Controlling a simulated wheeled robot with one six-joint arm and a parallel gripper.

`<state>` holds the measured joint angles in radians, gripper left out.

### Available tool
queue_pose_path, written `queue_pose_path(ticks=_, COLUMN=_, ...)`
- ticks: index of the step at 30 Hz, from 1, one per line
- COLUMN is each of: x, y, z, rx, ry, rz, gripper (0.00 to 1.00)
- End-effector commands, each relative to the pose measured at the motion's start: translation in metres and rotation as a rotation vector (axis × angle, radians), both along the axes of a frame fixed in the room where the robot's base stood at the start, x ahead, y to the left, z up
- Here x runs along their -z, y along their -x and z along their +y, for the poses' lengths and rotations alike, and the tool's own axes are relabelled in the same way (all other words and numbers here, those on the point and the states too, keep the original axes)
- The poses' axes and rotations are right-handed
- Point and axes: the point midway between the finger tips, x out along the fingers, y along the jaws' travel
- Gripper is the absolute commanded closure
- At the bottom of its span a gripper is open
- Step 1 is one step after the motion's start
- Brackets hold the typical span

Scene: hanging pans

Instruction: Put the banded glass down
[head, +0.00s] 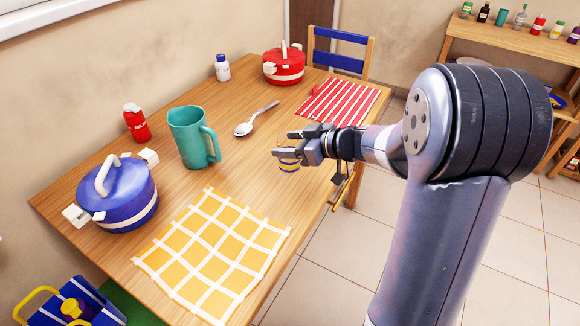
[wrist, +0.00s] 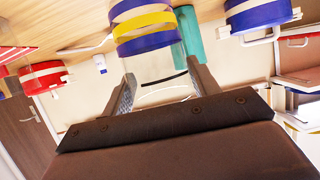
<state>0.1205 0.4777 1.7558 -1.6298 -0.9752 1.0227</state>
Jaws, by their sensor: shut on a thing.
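The banded glass (head: 288,162) is clear, with blue and yellow bands. In the head view it shows small, below my gripper's fingers and partly covered by them. My gripper (head: 284,145) is shut on it, over the right front edge of the wooden table (head: 262,180). In the wrist view my gripper (wrist: 162,88) has one finger on each side of the clear part of the glass (wrist: 146,28), and the bands lie beyond the fingertips. I cannot tell whether the glass touches the table.
A teal pitcher (head: 190,140), a spoon (head: 256,118) and a yellow checked cloth (head: 214,255) are near the glass. A blue pot (head: 118,196), red bottle (head: 137,124), white bottle (head: 222,68), red pot (head: 284,67) and red striped cloth (head: 338,102) stand or lie farther off. Bare wood shows mid-table.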

Motion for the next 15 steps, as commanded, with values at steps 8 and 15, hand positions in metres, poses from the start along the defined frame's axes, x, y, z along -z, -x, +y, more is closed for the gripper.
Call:
queue_pose_path(ticks=8, x=0.028, y=0.000, z=0.000, rx=0.001, ry=-0.001, rz=0.002, gripper=0.70)
queue_pose_path(ticks=15, x=0.047, y=0.000, z=0.000, rx=0.001, ry=-0.001, rz=-0.003, gripper=0.70)
